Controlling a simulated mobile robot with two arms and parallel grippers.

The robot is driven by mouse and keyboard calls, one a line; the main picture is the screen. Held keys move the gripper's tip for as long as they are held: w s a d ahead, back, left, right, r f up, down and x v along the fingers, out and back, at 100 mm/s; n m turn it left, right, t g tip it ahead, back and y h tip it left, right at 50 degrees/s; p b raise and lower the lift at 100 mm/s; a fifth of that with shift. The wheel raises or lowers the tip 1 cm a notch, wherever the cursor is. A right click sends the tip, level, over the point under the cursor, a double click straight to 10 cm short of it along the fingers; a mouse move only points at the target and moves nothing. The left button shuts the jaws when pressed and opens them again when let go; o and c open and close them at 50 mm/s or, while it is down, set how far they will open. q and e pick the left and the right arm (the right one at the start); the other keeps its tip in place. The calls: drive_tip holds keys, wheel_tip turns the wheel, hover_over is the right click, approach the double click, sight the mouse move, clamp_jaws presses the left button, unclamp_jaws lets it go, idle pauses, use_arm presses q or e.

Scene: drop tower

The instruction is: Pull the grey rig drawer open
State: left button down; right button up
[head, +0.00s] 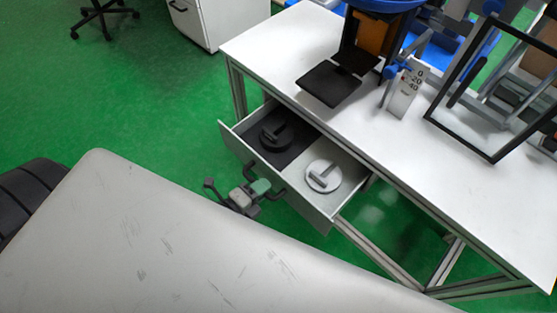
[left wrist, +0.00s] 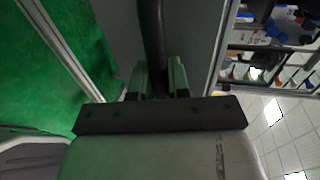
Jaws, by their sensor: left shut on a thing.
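The grey rig drawer (head: 308,208) stands out from under the white table, pulled open, in the head view. Inside it, a black round piece with a grip (head: 276,133) lies in the dark left part, and a white one (head: 322,176) lies in the light right part. My left gripper (head: 262,187) is at the drawer's front, shut on its dark handle (head: 248,172). In the left wrist view, the dark handle bar (left wrist: 154,40) runs between the greenish fingers (left wrist: 159,80). My right gripper is not in view.
The white table (head: 400,150) carries a dark plate (head: 328,84), a scale block (head: 408,90) and a black frame (head: 470,135). A white cabinet (head: 215,18) and a chair base (head: 103,15) stand behind. Green floor (head: 130,95) is clear left of the drawer.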

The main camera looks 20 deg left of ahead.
use_arm(q)
drive_tip(key=f+p+v, duration=0.1)
drive_tip(key=v, duration=0.7)
drive_tip(key=shift+s+f, duration=0.4)
drive_tip(key=shift+s, duration=0.1)
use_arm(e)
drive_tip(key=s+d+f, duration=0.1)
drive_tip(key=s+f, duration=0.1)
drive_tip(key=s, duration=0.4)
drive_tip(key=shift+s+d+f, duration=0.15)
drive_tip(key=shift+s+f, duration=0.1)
use_arm(q)
drive_tip(key=shift+a, duration=0.15)
drive_tip(key=c, duration=1.1)
unclamp_jaws()
drive_tip(key=v, duration=1)
drive_tip(key=shift+s+p, duration=0.35)
drive_tip(key=shift+p, duration=0.05)
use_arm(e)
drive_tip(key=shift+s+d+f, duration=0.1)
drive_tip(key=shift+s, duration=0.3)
use_arm(q)
drive_tip(key=shift+a, duration=0.1)
